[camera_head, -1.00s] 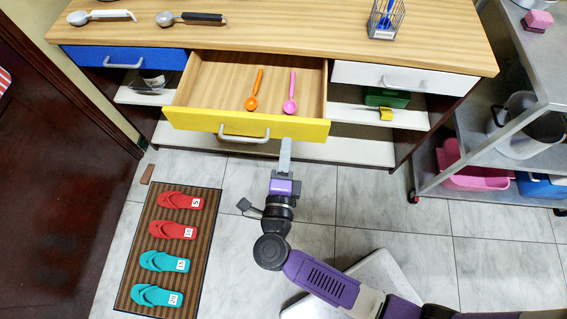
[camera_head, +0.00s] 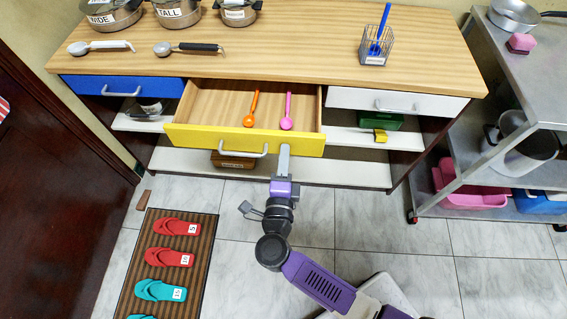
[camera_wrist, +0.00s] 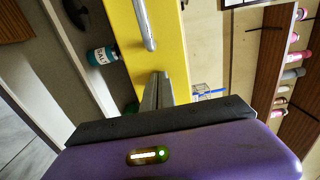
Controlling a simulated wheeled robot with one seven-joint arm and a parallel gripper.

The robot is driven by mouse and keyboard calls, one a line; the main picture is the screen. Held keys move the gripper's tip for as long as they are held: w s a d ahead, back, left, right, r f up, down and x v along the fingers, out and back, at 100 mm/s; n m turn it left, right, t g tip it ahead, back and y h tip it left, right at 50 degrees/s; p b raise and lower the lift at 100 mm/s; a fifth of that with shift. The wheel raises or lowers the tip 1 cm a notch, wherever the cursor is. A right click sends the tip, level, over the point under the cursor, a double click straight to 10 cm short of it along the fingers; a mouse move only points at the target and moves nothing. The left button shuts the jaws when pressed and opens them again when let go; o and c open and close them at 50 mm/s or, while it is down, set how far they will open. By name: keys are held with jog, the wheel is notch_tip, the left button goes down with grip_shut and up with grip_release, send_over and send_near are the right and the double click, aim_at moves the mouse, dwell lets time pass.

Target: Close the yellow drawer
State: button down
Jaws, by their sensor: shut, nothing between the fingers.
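The yellow drawer (camera_head: 225,139) is pulled out from the middle of the wooden counter, with a grey bar handle (camera_head: 244,151) on its front. An orange spoon (camera_head: 250,114) and a pink spoon (camera_head: 287,114) lie inside it. My gripper (camera_head: 284,148) is shut and empty. Its fingertips are at the drawer front, right of the handle; I cannot tell if they touch it. In the wrist view, the shut fingers (camera_wrist: 160,88) point at the yellow front (camera_wrist: 165,45), beside the handle (camera_wrist: 145,22).
A blue drawer (camera_head: 125,87) at left and a white drawer (camera_head: 400,103) at right are shut. Open shelves lie below. A grey cart (camera_head: 500,130) stands at right. A striped mat with slippers (camera_head: 175,257) lies on the floor at left.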

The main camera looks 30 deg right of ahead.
aim_at(290, 105)
jog(key=b+x, duration=0.1)
jog(key=x, duration=1.7)
jog(key=shift+f+b, duration=0.1)
jog(key=shift+b, duration=0.2)
jog(key=shift+w+d+r, duration=0.2)
jog(key=shift+w+d, duration=0.05)
jog(key=shift+w, duration=0.15)
jog(key=shift+d, duration=0.15)
